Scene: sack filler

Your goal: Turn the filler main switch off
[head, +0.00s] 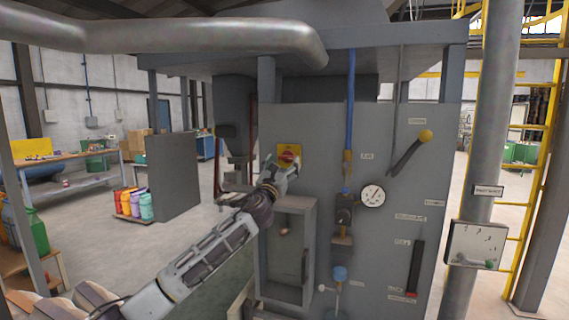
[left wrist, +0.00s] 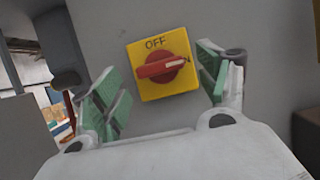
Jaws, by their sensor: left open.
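The main switch is a red rotary knob (left wrist: 160,66) on a yellow plate (left wrist: 178,93), fixed to the grey filler panel. In the left wrist view, OFF is printed above the knob, and a partly hidden label is at its right. The knob's bar lies roughly level, its pale end pointing right, away from OFF. The switch also shows in the head view (head: 289,154). My left gripper (head: 281,172) is open in front of the switch, with green-padded fingers on either side of the knob. My right gripper is out of view.
An open recessed box (head: 288,250) is below the switch. A small control box (head: 476,246) is on the right column.

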